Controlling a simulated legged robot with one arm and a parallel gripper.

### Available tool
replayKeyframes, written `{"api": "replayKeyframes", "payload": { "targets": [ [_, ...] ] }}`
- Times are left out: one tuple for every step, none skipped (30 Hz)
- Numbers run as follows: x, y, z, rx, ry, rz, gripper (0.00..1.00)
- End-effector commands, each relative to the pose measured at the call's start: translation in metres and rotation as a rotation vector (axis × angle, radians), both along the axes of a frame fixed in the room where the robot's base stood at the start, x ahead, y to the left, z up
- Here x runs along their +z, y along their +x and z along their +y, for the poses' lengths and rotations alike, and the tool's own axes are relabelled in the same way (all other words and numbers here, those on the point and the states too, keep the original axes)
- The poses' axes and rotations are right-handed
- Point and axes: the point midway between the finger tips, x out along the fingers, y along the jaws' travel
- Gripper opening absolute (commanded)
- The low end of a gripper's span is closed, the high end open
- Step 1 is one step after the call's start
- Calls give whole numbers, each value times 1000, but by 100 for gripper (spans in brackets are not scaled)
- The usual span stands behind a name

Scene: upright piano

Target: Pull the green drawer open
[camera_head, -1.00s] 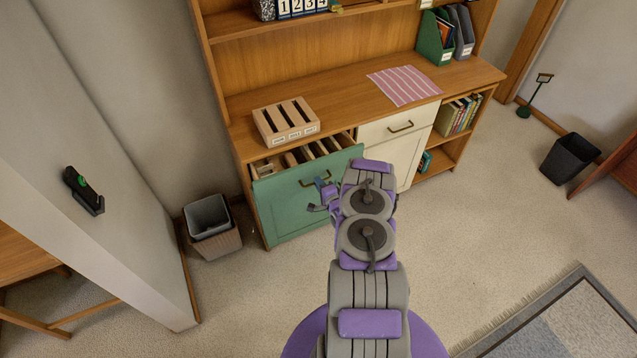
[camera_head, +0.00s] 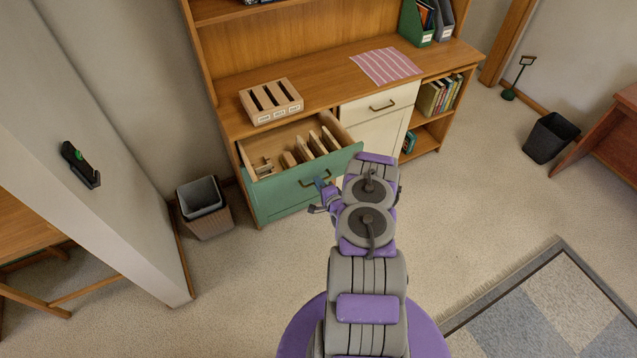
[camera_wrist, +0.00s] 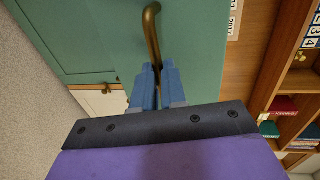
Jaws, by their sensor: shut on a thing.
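The green drawer (camera_head: 290,192) stands well out of the wooden cabinet, and its inside with wooden dividers shows from above. Its brass handle (camera_head: 316,179) is on the front face. My gripper (camera_head: 322,192) is at that handle, partly hidden by my arm. In the wrist view, the blue fingers of my gripper (camera_wrist: 156,78) are closed around one end of the brass handle (camera_wrist: 151,35), against the green front (camera_wrist: 195,45).
A wooden slotted box (camera_head: 271,102) and a striped cloth (camera_head: 386,66) lie on the cabinet top. A cream drawer (camera_head: 380,105) right of the green one is shut. A waste bin (camera_head: 206,210) stands left of the cabinet. The carpet in front is clear.

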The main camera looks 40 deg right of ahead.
Motion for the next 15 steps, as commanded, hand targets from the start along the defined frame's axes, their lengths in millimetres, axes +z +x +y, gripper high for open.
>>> {"api": "replayKeyframes", "payload": {
  "targets": [
    [-4,-2,2,0,5,8,0],
    [-4,-2,2,0,5,8,0],
    [-4,-2,2,1,4,8,0],
    [-4,-2,2,1,4,8,0],
    [-4,-2,2,1,4,8,0],
    [-4,-2,2,1,4,8,0],
    [-4,-2,2,1,4,8,0],
    [-4,-2,2,1,4,8,0],
    [-3,-2,2,1,4,8,14],
    [-3,-2,2,1,4,8,17],
    [-3,-2,1,1,4,7,20],
    [-3,-1,1,1,4,6,24],
    [-3,-1,1,1,4,6,27],
    [-2,-1,1,1,4,5,30],
    [-2,-1,1,1,2,5,33]
  ]
}}
